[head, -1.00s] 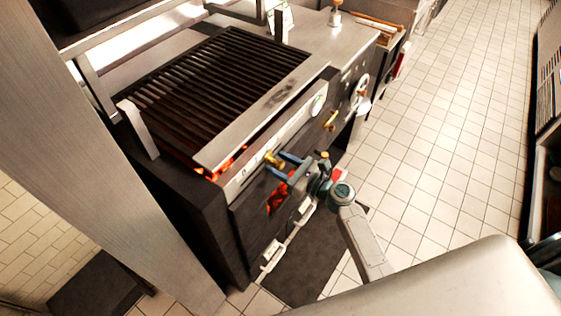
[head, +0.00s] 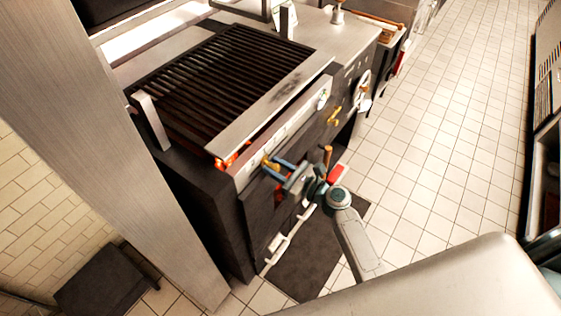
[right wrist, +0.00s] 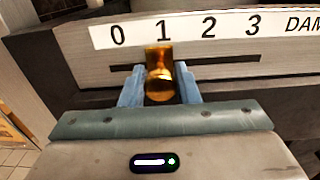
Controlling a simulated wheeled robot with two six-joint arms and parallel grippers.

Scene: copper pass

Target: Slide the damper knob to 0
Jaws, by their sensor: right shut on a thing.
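The brass damper knob (right wrist: 160,78) sits in a dark horizontal slot under a white scale strip (right wrist: 205,28) marked 0, 1, 2, 3 in the right wrist view. The knob stands just under the 1, a little left of that numeral, and right of the 0. My right gripper (right wrist: 160,90) is shut on the knob, one blue finger on each side. In the head view the knob (head: 268,164) and the right gripper (head: 280,168) show at the grill's front panel. My left gripper is not in view.
The grill grate (head: 225,75) lies above the panel, with glowing coals below it. A pale bar handle (head: 283,245) runs below my right gripper. Tiled floor (head: 440,130) is open to the right.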

